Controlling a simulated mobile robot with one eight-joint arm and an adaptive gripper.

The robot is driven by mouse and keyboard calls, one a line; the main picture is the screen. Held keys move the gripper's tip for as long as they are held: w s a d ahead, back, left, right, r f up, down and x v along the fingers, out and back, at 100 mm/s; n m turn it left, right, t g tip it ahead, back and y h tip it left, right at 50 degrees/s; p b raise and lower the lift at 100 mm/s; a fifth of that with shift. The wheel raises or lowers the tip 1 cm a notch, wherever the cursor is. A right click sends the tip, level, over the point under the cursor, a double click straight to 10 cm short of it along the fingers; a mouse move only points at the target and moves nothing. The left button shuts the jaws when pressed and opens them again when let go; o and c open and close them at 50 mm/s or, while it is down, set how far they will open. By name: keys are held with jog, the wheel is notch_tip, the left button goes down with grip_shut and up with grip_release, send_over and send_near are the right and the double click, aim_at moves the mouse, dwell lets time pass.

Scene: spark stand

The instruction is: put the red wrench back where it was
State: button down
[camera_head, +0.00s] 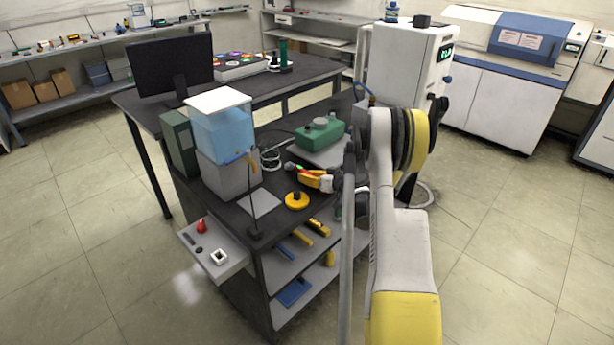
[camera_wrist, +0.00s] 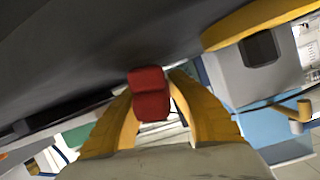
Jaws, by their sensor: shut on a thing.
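My gripper (camera_head: 313,178) has yellow fingers and is low over the dark workbench top, pointing left in the head view. In the wrist view my gripper (camera_wrist: 152,90) is shut on a red piece, taken as the red wrench (camera_wrist: 150,97). Only a short, blocky red part of it shows between the fingers; the rest is hidden. In the head view a little red shows at the fingers, too small to make out its shape. The dark surface (camera_wrist: 70,50) fills much of the wrist view, close to the fingers. I cannot tell whether the wrench touches it.
A yellow round thing (camera_head: 297,201) lies just in front of my gripper. A green device (camera_head: 320,132) stands behind it. A blue-filled tank (camera_head: 221,125) on a grey block and a thin upright rod (camera_head: 250,200) stand left. A side tray (camera_head: 213,250) holds small items.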

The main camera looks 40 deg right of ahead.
jog(key=shift+f, duration=0.3)
jog(key=c, duration=1.3)
grip_release()
jog(key=shift+c, duration=0.2)
jog(key=v, duration=1.2)
